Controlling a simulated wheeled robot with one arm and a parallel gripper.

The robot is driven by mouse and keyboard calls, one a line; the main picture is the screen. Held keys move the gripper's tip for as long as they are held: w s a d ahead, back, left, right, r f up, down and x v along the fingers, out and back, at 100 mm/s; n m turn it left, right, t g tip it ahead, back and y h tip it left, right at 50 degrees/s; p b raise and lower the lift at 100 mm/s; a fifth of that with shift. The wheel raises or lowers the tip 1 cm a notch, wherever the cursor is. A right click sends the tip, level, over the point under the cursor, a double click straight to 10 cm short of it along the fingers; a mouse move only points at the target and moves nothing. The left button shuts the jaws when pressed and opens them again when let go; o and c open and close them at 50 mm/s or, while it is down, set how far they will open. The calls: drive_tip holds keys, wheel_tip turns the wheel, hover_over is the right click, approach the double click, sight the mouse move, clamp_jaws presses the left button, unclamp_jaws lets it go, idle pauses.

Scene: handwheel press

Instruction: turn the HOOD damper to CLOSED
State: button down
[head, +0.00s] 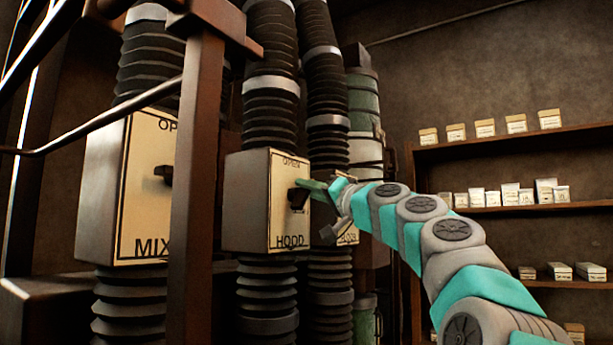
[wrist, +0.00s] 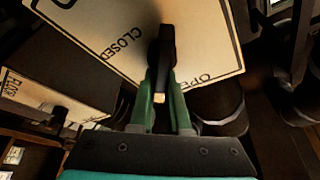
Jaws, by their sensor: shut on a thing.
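The HOOD damper box (head: 250,205) is a pale box on a black ribbed duct, with OPEN at the top of its face and HOOD at the bottom. Its dark handle (head: 297,198) stands out from the face. My gripper (head: 312,187) reaches in from the right and is shut on that handle. In the wrist view the green fingers (wrist: 167,98) close on both sides of the dark handle (wrist: 167,45). The face there (wrist: 115,22) shows CLOSED left of the handle and OPEN to its right. Which word the handle points at I cannot tell.
The MIX box (head: 140,225) with its own dark handle stands to the left. A brown post (head: 195,190) rises between it and HOOD. Another damper box (head: 347,237) sits behind my gripper, partly hidden. Shelves with small boxes (head: 515,210) line the right wall.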

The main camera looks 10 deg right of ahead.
drive_tip(key=m+p, duration=0.2)
drive_tip(key=shift+r+h+p, duration=0.3)
drive_tip(key=shift+h, duration=0.1)
drive_tip(key=m+p, duration=0.1)
drive_tip(key=m+h+p, duration=0.1)
drive_tip(key=m+p, duration=0.2)
drive_tip(key=shift+w+d+f+m+g+h+p, duration=0.2)
drive_tip(key=shift+d+f+m+g+h+p, duration=0.1)
drive_tip(key=shift+f+h, duration=0.1)
drive_tip(key=shift+w+f+m+g+h+p, duration=0.1)
drive_tip(key=shift+f+m+g+h+p, duration=0.25)
drive_tip(key=shift+m, duration=0.7)
drive_tip(key=shift+f+m+g+h+p, duration=0.15)
drive_tip(key=shift+f+m+g, duration=0.25)
drive_tip(key=shift+m, duration=0.65)
drive_tip(key=c, duration=0.9)
unclamp_jaws()
